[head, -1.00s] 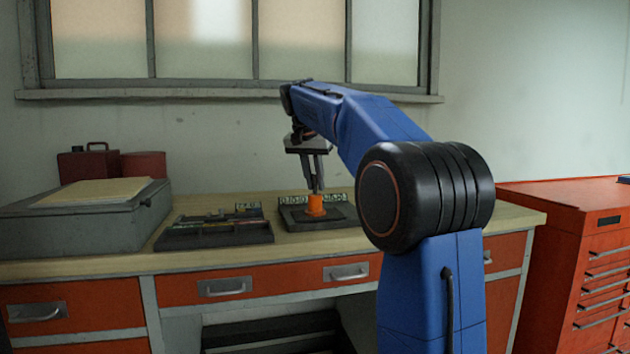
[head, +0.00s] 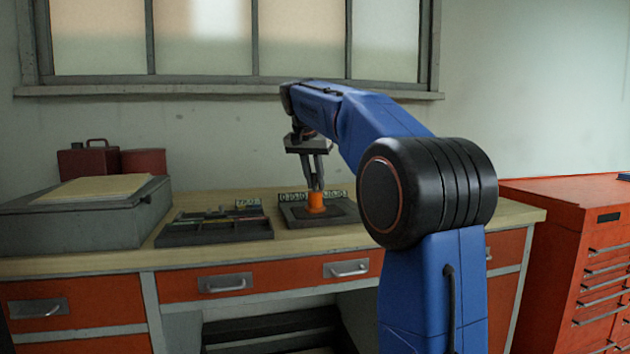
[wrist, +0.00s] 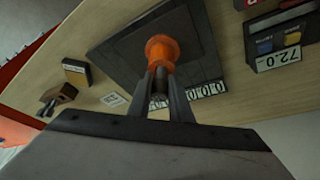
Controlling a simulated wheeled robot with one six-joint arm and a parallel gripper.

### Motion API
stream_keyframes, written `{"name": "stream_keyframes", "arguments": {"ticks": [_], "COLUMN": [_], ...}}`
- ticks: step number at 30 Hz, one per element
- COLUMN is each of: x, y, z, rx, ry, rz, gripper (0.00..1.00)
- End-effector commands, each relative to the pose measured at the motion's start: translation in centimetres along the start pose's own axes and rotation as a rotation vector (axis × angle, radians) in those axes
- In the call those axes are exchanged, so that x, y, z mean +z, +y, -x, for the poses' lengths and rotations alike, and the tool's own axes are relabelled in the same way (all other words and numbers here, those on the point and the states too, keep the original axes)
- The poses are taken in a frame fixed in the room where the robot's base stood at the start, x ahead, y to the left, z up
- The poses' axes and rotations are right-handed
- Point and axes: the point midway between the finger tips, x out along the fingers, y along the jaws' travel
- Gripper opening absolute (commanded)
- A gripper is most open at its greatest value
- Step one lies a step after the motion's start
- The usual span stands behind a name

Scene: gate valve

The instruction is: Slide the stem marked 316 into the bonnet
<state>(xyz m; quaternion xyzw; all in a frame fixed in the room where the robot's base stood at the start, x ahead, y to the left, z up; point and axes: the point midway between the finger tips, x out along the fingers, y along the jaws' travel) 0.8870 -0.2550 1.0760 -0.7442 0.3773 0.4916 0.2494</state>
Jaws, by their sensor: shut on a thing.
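The orange bonnet (head: 316,203) stands upright on a dark square plate (head: 296,222) on the workbench. It also shows in the wrist view (wrist: 160,50). My gripper (head: 317,186) points down directly over the bonnet. In the wrist view, my gripper (wrist: 162,88) is shut on a thin grey-brown rod, the stem (wrist: 159,98), held between its fingers. The fingertips are close to the bonnet's top. I cannot tell whether the stem's lower end is inside the bonnet. No 316 mark is readable.
A dark parts tray (head: 214,237) lies left of the plate, with a grey case (head: 75,222) beyond it. A row of number labels (head: 292,196) stands behind the bonnet. A small brown part (wrist: 58,96) lies on the bench. Some benchtop right of the plate is clear.

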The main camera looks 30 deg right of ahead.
Motion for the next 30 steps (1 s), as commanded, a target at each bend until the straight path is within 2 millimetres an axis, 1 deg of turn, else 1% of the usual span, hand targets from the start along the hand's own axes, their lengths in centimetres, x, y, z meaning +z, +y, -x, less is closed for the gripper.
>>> {"name": "stream_keyframes", "arguments": {"ticks": [9, 10, 11, 12, 13, 23, 26, 30], "x": [0.1, 0.1, 0.1, 0.1, 0.1, 0.0, 0.0, 0.0], "y": [0.0, 0.0, 0.0, 0.0, 0.0, 0.0, 0.0, -0.1], "z": [-0.1, -0.1, -0.1, -0.1, -0.1, 0.0, 0.7, 2.7], "rx": [0.002, 0.002, 0.002, 0.002, 0.002, 0.001, 0.001, -0.001], "ry": [-0.003, -0.003, -0.003, -0.003, -0.003, -0.002, -0.001, 0.0], "rz": [0.0, 0.0, 0.0, 0.0, 0.0, 0.0, 0.0, 0.0], "gripper": [0.0, 0.21, 0.28, 0.37, 0.4, 0.4, 0.4, 0.4]}}
